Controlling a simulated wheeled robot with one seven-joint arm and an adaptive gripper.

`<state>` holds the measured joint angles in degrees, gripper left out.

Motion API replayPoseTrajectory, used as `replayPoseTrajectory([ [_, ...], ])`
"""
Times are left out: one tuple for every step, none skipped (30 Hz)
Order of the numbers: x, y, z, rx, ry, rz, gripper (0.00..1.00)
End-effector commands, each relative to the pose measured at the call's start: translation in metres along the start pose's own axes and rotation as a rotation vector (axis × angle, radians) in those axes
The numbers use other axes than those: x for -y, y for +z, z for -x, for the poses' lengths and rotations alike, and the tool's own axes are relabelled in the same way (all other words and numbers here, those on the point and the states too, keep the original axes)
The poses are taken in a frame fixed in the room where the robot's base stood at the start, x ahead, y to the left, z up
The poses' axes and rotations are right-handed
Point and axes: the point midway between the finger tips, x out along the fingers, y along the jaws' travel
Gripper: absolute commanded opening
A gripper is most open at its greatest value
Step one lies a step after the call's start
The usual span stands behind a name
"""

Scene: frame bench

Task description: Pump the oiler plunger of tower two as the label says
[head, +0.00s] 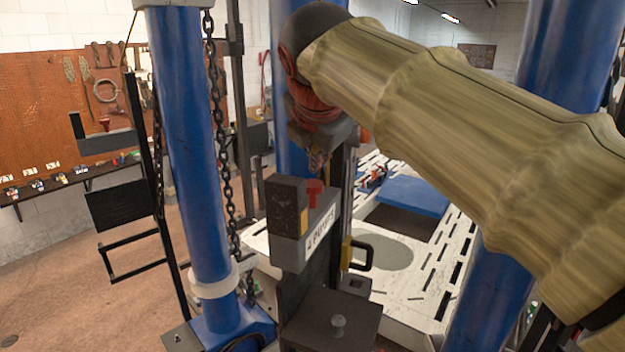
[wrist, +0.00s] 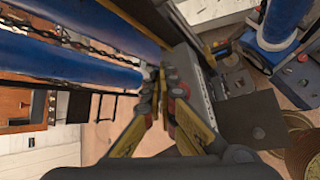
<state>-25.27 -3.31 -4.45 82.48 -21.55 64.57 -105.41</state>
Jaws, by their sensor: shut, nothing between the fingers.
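A red plunger (head: 314,190) stands upright on a grey oiler box on the blue tower in the middle of the head view. The white label (head: 319,233) on the box's side is slanted and seems to read "4 PUMPS". My gripper (head: 318,163) is shut and empty, pointing down just above the plunger. A small gap seems to show between them, but contact is hard to judge. In the wrist view the yellow-sided fingers of my gripper (wrist: 165,88) meet beside the grey box (wrist: 192,85). The plunger is not clearly visible there.
A blue post (head: 190,150) with a hanging chain (head: 222,150) stands close on the left. Another red knob (head: 104,122) sits on a bracket farther left. A white slotted platform (head: 405,285) with a blue pad (head: 412,195) lies behind. A dark box (head: 330,322) is below.

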Motion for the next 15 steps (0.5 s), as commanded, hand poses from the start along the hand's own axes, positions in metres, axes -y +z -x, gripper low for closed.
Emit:
replayPoseTrajectory([
  [-0.004,0.005,0.006,0.000,0.001,0.000,0.00],
  [-0.006,0.006,0.008,0.000,0.000,0.000,0.00],
  [-0.008,0.008,0.011,0.000,0.000,0.000,0.00],
  [-0.009,0.009,0.013,0.000,0.000,0.000,0.00],
  [-0.011,0.011,0.015,0.000,0.000,0.000,0.00],
  [-0.013,0.013,0.018,0.000,0.000,0.000,0.00],
  [-0.014,0.014,0.019,0.000,0.000,0.000,0.00],
  [-0.015,0.015,0.021,0.000,0.000,0.000,0.00],
  [-0.017,0.017,0.024,0.000,0.000,0.000,0.00],
  [-0.019,0.019,0.026,0.000,0.001,0.000,0.00],
  [-0.020,0.020,0.028,0.000,0.001,0.000,0.00],
  [-0.021,0.021,0.029,0.000,0.001,0.000,0.00],
  [-0.022,0.022,0.030,0.000,0.001,0.000,0.00],
  [-0.022,0.022,0.031,0.000,0.001,0.000,0.00],
  [-0.022,0.022,0.031,0.000,0.001,0.000,0.00],
])
